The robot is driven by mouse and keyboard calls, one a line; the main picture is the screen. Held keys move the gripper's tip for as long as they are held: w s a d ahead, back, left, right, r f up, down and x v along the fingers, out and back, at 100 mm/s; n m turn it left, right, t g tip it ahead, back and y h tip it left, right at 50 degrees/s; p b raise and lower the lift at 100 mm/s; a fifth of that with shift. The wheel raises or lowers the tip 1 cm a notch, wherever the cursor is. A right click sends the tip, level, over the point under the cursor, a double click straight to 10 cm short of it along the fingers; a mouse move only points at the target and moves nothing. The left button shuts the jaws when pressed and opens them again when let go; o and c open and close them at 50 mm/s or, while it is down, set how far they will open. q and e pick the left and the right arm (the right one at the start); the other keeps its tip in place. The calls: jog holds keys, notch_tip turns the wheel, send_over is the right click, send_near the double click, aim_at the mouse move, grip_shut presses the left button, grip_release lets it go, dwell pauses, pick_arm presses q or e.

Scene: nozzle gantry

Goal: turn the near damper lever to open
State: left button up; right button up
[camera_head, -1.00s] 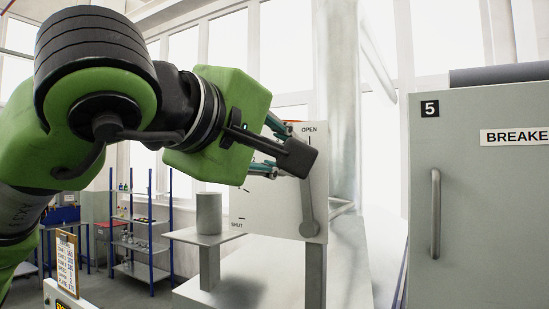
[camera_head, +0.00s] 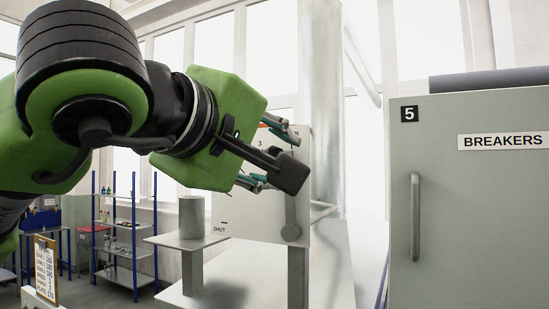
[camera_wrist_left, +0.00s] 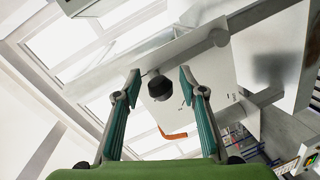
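In the left wrist view a dark round knob (camera_wrist_left: 160,88) at the lever's end lies between the fingertips of my left gripper (camera_wrist_left: 160,75). The fingers are open, with a gap showing on each side of the knob. My right gripper is not in view.
A grey cabinet (camera_head: 470,220) marked 5 and BREAKERS, with a vertical handle (camera_head: 415,217), stands at the right. A grey cylinder (camera_head: 192,217) stands on a small shelf left of the panel. A pale column (camera_head: 322,110) rises behind. Blue-framed shelving (camera_head: 125,235) is farther back left.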

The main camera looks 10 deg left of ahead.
pick_arm(q)
jog(key=v, duration=1.2)
dwell(0.4)
